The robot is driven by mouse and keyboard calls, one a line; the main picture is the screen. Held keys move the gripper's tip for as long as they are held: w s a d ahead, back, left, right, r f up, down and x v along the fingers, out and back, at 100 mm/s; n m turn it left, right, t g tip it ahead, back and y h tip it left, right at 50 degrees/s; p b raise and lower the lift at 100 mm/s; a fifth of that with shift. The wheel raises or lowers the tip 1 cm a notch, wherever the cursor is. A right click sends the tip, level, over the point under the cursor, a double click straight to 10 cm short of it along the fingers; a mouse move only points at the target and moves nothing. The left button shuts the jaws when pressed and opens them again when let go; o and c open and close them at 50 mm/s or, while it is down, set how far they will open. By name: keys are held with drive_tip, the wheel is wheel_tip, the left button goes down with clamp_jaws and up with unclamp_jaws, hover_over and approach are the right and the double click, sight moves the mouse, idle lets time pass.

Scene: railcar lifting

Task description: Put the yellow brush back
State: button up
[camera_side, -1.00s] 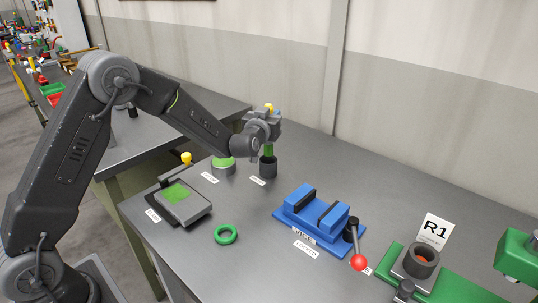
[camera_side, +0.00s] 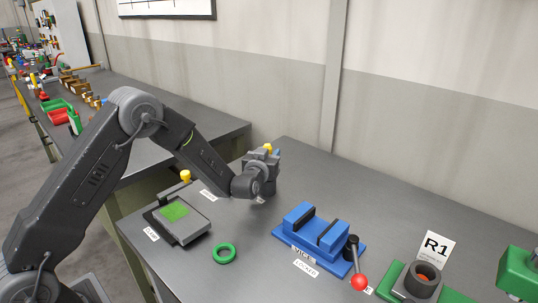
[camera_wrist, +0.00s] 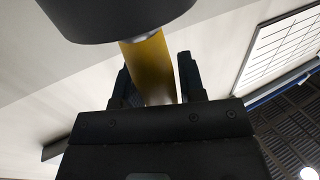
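My gripper (camera_side: 268,170) is low over the table near its back edge, and the yellow brush (camera_side: 268,147) shows as a small yellow end above it.
A grey clamp-like device (camera_side: 193,218) with a green plate (camera_side: 174,212) stands at left, with a yellow knob (camera_side: 185,175) behind. A green ring (camera_side: 223,253) lies in front. A blue vice (camera_side: 320,236) with a red-balled lever (camera_side: 359,282) stands right. Free table lies behind the vice.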

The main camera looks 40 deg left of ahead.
drive_tip(key=shift+o, duration=1.3)
drive_tip(key=shift+s+r, duration=0.15)
drive_tip(key=v, duration=1.2)
drive_tip(key=s+d+r+m+g+h, duration=0.2)
drive_tip(key=s+r+h, duration=0.2)
drive_tip(key=s+r, duration=0.1)
drive_tip(key=s+d+r+m+g+h, duration=0.1)
drive_tip(key=s+d+r+g+h, duration=0.2)
drive_tip(key=s+r, duration=0.25)
drive_tip(key=s+a+r+m+g, duration=0.1)
drive_tip(key=s+g, duration=0.5)
drive_tip(key=s, duration=1.3)
drive_tip(key=shift+s+m, duration=0.15)
drive_tip(key=shift+m, duration=0.15)
